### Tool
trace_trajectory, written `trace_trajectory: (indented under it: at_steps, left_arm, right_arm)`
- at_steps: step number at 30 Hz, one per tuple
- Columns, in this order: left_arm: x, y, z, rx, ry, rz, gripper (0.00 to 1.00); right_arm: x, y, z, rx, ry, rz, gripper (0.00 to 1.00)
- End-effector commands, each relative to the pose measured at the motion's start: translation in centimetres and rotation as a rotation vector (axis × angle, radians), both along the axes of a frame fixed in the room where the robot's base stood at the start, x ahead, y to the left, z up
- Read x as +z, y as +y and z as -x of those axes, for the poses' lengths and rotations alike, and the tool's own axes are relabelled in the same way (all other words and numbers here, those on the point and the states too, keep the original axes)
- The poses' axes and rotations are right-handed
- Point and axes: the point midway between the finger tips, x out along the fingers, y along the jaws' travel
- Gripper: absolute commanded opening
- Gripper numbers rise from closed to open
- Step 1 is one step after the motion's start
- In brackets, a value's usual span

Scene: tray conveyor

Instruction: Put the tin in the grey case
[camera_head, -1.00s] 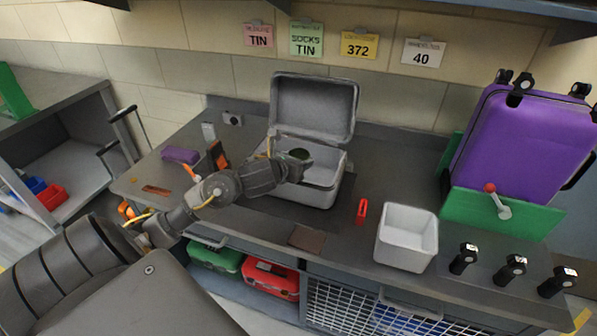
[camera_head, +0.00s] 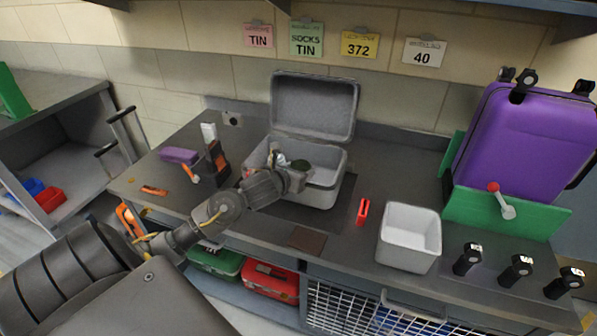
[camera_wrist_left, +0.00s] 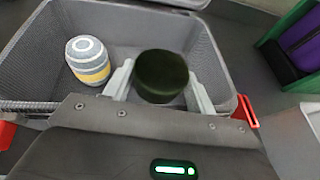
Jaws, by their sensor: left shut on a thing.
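The tin (camera_head: 301,165) is a dark green, round, short cylinder. My left gripper (camera_head: 296,174) is shut on it, over the open grey case (camera_head: 325,196). In the left wrist view the tin (camera_wrist_left: 161,76) sits between the two pale fingers (camera_wrist_left: 160,88), with the case interior (camera_wrist_left: 130,30) behind and around it. I cannot tell whether the tin touches the case floor. A grey and white roll with a yellow band (camera_wrist_left: 88,60) lies in the case, left of the tin. The case lid (camera_head: 314,106) stands open at the back. My right gripper is not in view.
A white bin (camera_head: 409,240) and a red tag (camera_head: 362,212) are right of the case. A brown pad (camera_head: 307,240) lies in front. An orange and black tool (camera_head: 217,160) and a purple block (camera_head: 179,155) are left. A purple suitcase (camera_head: 525,140) stands far right.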

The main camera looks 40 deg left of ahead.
Motion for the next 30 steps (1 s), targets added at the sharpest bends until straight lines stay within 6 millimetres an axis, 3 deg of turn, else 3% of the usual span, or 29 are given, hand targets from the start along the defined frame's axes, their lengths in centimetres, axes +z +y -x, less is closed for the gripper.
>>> trace_trajectory:
  at_steps: [7,8,12,21,27,30]
  left_arm:
    - [-0.3,0.0,0.0,0.000,-0.001,0.001,0.32]
    - [-0.3,0.0,0.0,0.000,0.000,0.000,0.59]
    - [-0.3,0.0,0.0,0.000,0.000,0.000,0.77]
    - [-0.2,0.0,0.0,0.000,0.000,0.000,0.77]
    - [1.7,0.0,0.0,0.000,0.000,0.003,0.77]
    - [1.8,-0.4,2.3,-0.004,0.001,-0.006,0.77]
  right_arm:
    - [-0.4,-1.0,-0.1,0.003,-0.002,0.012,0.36]
    - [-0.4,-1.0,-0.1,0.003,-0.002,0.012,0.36]
    - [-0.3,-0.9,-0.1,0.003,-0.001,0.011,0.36]
    - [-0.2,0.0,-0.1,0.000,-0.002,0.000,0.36]
    - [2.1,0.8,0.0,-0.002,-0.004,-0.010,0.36]
    - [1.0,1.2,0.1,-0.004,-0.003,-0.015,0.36]
